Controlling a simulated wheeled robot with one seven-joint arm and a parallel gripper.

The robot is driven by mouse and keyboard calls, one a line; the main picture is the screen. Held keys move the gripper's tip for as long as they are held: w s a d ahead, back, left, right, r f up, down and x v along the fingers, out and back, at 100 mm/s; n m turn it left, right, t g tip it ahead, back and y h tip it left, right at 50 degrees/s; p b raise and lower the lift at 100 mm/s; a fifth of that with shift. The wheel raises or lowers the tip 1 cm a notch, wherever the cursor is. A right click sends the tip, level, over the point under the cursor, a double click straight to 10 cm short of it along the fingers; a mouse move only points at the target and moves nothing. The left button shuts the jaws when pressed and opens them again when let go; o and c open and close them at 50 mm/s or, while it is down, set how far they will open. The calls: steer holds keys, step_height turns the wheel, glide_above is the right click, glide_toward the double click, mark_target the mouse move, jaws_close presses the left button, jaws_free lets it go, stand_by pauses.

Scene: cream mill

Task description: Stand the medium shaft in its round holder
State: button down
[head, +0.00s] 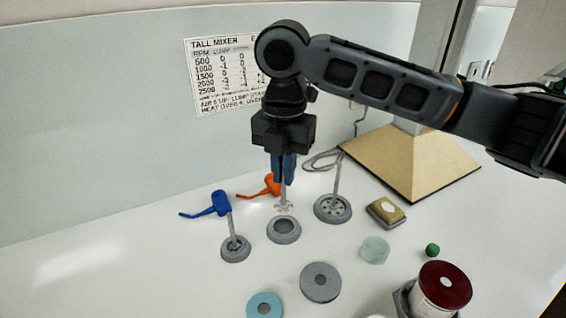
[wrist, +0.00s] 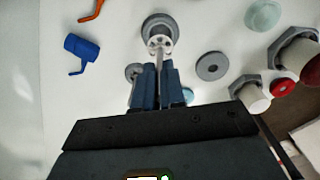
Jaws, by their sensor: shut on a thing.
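My gripper (head: 284,181) is shut on the medium shaft (head: 284,196), a thin grey rod with a small bladed head at its lower end. The shaft hangs about upright, its head just above the middle round holder (head: 284,237), a grey ring with a hollow centre. A gap seems to show between head and ring, though the exact height is hard to tell. In the wrist view the blue fingers (wrist: 154,70) grip the shaft (wrist: 161,51), and its head overlaps the near part of the holder (wrist: 160,18). The fingers hide the shaft's upper part.
A shorter shaft stands in the left holder (head: 235,255), a taller one in the right holder (head: 333,216). Blue (head: 219,203) and orange (head: 272,184) tools lie behind. A grey disc (head: 320,282), teal disc (head: 265,306) and dark-red-topped container (head: 445,288) are in front.

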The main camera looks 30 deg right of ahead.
mark_target(284, 206)
steer(key=shift+f+b, duration=1.65)
steer(key=shift+f, duration=0.5)
steer(key=shift+f+b, duration=0.55)
steer(key=shift+f, duration=0.55)
steer(key=c, duration=0.6)
jaws_free()
steer(key=shift+r+p, duration=2.95)
steer(key=shift+r, duration=0.6)
steer(key=shift+f, duration=0.1)
